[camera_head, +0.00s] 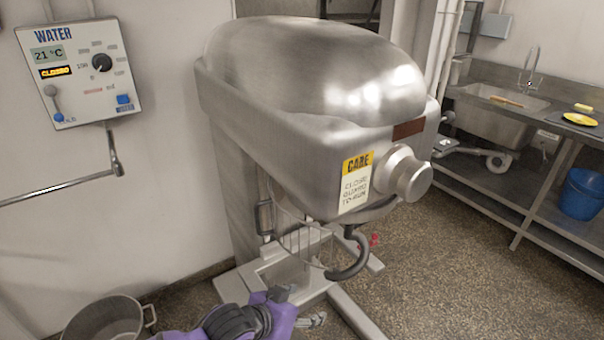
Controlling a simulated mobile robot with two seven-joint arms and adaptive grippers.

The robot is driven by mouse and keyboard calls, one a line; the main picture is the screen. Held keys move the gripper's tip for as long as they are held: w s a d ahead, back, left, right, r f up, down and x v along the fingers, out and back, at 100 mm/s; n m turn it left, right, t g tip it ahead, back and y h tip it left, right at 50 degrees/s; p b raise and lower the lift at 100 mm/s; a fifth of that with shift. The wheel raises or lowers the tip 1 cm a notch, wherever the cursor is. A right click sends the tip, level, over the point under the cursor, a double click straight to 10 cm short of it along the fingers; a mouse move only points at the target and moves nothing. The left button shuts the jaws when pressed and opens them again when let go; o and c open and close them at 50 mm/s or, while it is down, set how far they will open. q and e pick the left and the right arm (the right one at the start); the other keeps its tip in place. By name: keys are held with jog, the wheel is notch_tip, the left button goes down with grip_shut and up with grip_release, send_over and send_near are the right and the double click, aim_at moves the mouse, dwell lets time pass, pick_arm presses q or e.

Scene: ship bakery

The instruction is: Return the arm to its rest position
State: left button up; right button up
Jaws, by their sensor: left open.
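My left arm (235,322), with purple and dark sections, comes in at the bottom edge. My left gripper (300,307) is open at its end, with grey fingers low in front of the mixer's base. I see nothing between the fingers. My right gripper is out of view.
A large steel mixer (300,75) with a dark hook (352,262) stands just beyond the gripper, over its pale base frame (355,318). A metal pot (103,320) is on the floor at left. A water panel (80,75) hangs on the wall. Floor at right (470,280) is clear.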

pick_arm(q)
jog(key=s+a+f+n+y, duration=0.2)
jog(key=s+a+f, duration=0.2)
jog(key=s, duration=0.5)
jog(key=s+a+f+n+y+p, duration=0.1)
jog(key=s+a+f+n+y, duration=0.1)
jog(key=s+a+f, duration=0.3)
jog(key=s+a+f+n+t+y, duration=0.1)
jog(key=s+a+f, duration=0.4)
jog(key=s+a, duration=0.5)
jog(key=s+n+y, duration=0.1)
jog(key=s, duration=0.4)
jog(key=shift+s+a+f+p, duration=0.25)
jog(key=shift+p, duration=0.1)
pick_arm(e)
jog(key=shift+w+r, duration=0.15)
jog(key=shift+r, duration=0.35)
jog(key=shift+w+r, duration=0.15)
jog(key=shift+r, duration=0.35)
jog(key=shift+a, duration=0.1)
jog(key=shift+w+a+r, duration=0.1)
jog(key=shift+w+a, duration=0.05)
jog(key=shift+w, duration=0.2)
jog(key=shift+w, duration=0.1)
pick_arm(q)
jog(key=shift+w+r, duration=0.1)
jog(key=shift+w, duration=0.2)
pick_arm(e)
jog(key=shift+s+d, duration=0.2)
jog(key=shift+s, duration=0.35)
